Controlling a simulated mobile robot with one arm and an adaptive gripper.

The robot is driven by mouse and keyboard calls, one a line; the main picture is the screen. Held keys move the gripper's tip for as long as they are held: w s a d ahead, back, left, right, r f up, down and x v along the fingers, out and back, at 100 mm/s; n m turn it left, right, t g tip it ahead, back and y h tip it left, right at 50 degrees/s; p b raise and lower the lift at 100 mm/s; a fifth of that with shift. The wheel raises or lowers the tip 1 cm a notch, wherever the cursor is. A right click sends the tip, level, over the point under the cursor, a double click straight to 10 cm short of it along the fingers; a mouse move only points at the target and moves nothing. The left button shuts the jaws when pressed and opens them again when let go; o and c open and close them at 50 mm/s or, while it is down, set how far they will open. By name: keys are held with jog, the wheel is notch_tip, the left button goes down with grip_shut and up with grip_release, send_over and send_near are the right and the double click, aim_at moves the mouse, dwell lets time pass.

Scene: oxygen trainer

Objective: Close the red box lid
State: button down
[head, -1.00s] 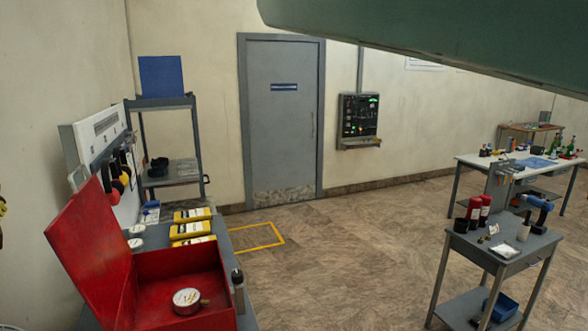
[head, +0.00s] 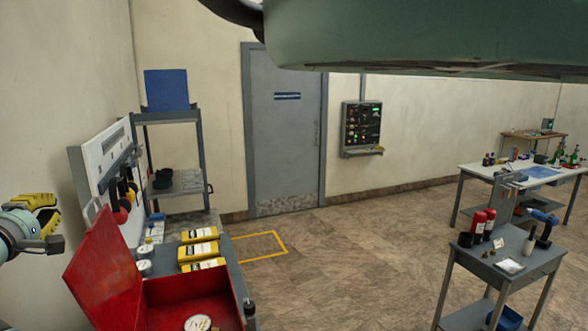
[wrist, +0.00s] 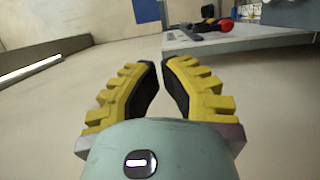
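The red box (head: 188,288) stands at the lower left of the head view, cut off by the bottom edge. Its red lid (head: 100,268) is open, tilted up and back to the left. A round gauge (head: 198,323) lies inside the box. My gripper (head: 52,215) is at the left edge of the head view, left of and above the lid, apart from it. In the wrist view its yellow fingers (wrist: 159,68) are parted by a narrow gap with nothing between them. The red box is not recognisable in the wrist view.
Yellow cases (head: 200,250) lie on the bench behind the box. A white panel with hanging tools (head: 108,165) stands behind the lid. A small dark bottle (head: 249,308) is right of the box. A grey side table (head: 500,262) stands at the right, with open floor between.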

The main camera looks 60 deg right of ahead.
jog(key=shift+s+d+p, duration=0.3)
jog(key=shift+d+p, duration=0.35)
jog(key=shift+p, duration=0.05)
jog(key=shift+s+d+p, duration=0.3)
jog(key=shift+d+p, duration=0.4)
jog(key=shift+s+d+p, duration=0.3)
jog(key=shift+d+p, duration=0.35)
jog(key=shift+p, duration=0.05)
